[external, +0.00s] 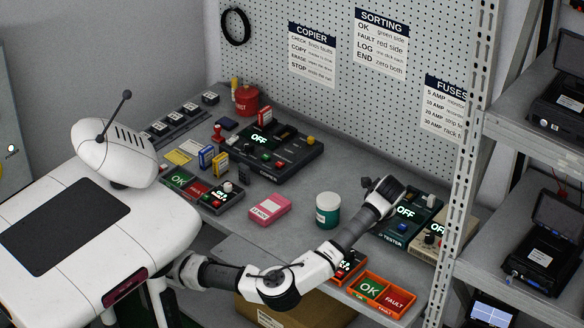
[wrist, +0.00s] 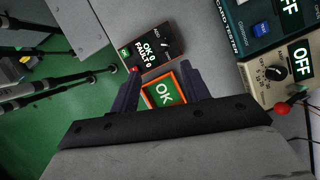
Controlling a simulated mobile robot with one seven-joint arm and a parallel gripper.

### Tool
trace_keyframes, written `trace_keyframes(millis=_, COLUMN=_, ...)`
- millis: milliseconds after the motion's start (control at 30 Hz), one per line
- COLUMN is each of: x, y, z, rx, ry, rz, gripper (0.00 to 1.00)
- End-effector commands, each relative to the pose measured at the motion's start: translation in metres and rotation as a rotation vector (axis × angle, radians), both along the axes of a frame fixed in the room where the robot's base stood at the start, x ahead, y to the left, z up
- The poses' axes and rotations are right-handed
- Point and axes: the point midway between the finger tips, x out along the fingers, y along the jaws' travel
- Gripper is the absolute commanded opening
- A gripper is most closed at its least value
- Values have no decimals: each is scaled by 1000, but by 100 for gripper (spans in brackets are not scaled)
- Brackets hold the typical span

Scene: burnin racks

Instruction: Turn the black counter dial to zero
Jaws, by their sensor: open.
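In the wrist view, a dark counter box (wrist: 152,48) has a lit display reading OK 0 and FAULT 0. It carries a black dial (wrist: 166,33) and a red button (wrist: 137,69). In the external view this box (external: 349,264) is partly hidden behind my arm. A second counter box (external: 224,198) stands at the left beside a dark tray; its display is too small to read. My gripper (wrist: 159,80) is open and empty, its dark fingers apart in front of the first counter box. In the external view the fingertips are not clear.
The orange tray (external: 382,309) with green OK and red FAULT panels lies beside the first counter. The card tester (external: 404,216) and a beige unit (wrist: 280,75) stand near my gripper. A green-white jar (external: 328,210) and a pink box (external: 269,208) stand mid-bench.

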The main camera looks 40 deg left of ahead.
Motion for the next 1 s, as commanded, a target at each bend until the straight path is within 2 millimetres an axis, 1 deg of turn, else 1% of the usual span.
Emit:
trace_keyframes(millis=300, x=5, y=26, z=-61, rx=1, ry=4, rz=2, gripper=46)
trace_keyframes(millis=500, x=9, y=38, z=-92, rx=0, ry=2, rz=0, gripper=46)
trace_keyframes(millis=600, x=10, y=41, z=-102, rx=-1, ry=3, rz=-1, gripper=46)
trace_keyframes(millis=700, x=11, y=43, z=-107, rx=-1, ry=2, rz=-1, gripper=46)
trace_keyframes(millis=1000, x=11, y=44, z=-109, rx=-3, ry=2, rz=-2, gripper=46)
